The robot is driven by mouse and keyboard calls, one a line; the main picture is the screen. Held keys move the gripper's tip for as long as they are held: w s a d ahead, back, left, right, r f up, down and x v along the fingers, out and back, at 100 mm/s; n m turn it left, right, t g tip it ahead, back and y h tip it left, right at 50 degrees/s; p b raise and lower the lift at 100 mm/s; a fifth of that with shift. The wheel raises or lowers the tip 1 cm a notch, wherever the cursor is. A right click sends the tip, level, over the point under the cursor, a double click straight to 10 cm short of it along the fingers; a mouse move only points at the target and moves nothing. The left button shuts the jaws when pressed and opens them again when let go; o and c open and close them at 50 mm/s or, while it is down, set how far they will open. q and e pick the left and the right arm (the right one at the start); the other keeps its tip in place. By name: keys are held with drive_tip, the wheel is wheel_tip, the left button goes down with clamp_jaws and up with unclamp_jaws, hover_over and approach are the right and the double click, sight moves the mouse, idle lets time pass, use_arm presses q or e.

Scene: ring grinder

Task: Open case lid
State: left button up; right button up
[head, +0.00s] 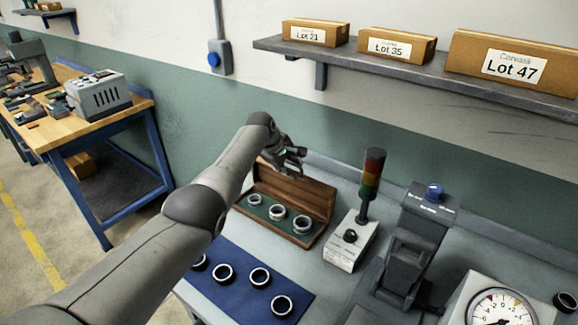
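A wooden case (313,240) stands on the grey bench in the middle of the head view. Its brown lid (302,197) is raised at the back, and the green interior shows. Three metal rings (278,212) sit in a row in the case. My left gripper (296,160) is at the top edge of the raised lid; I cannot tell if it touches it. Its fingers are small and dark, so whether they are open is unclear. My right gripper is not in view.
A blue mat (240,295) with several dark rings lies in front of the case. A control box (345,252) with a signal tower (371,175) stands right of it. Farther right are a dark machine (415,240) and a dial gauge (500,308). A shelf (400,67) with boxes hangs above.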

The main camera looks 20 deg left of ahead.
use_arm(q)
drive_tip(key=v, duration=1.2)
idle(0.5)
drive_tip(key=shift+f, duration=0.1)
